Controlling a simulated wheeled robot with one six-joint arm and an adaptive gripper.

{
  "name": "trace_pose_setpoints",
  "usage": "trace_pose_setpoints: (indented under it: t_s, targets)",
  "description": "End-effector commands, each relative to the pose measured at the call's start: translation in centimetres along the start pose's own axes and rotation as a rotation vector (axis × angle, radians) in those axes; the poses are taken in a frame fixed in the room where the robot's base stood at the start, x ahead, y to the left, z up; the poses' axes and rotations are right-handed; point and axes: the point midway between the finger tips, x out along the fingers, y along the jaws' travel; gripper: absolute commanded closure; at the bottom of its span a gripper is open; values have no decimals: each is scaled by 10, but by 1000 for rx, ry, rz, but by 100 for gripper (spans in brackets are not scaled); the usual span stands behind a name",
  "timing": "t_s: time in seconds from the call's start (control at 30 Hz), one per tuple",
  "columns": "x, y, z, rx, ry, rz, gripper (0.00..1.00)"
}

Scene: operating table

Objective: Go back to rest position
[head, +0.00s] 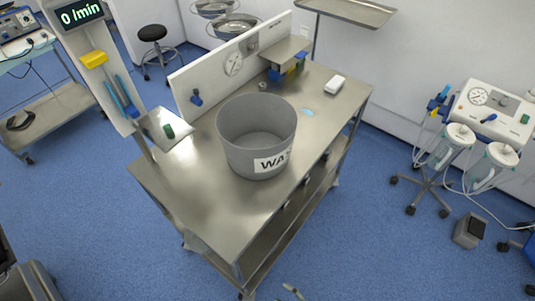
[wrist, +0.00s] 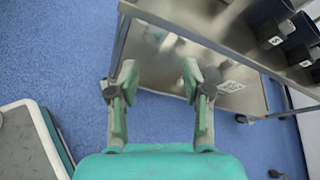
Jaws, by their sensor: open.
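My gripper (wrist: 160,82) shows in the wrist view with its two green-tipped fingers spread apart and nothing between them. It is empty, over the blue floor beside the steel table's edge and lower shelf (wrist: 158,58). In the head view, a small pale piece at the bottom edge may be its tip, but I cannot tell. The steel table (head: 190,200) stands in the middle of the head view. A grey waste bin (head: 243,148) sits upright on it, its inside looking empty.
A green item lies on a small tray (head: 160,128) at the table's left. A white box (head: 335,84) lies at the back right. A wheeled suction unit (head: 490,112) stands at right, a stool (head: 153,34) at the back.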

Motion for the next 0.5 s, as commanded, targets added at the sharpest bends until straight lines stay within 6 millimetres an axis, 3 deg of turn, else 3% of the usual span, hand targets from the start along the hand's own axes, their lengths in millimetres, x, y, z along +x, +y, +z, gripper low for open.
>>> trace_pose_setpoints:
  t_s: [0.1, 0.2, 0.37, 0.5]
  targets:
    - [-31, 27, -5, -198, 149, 18, 51]
    - [-62, 38, -7, -401, 278, 33, 51]
    - [-119, 38, 3, -743, 467, 55, 51]
    - [-171, 23, 27, -1059, 614, 74, 51]
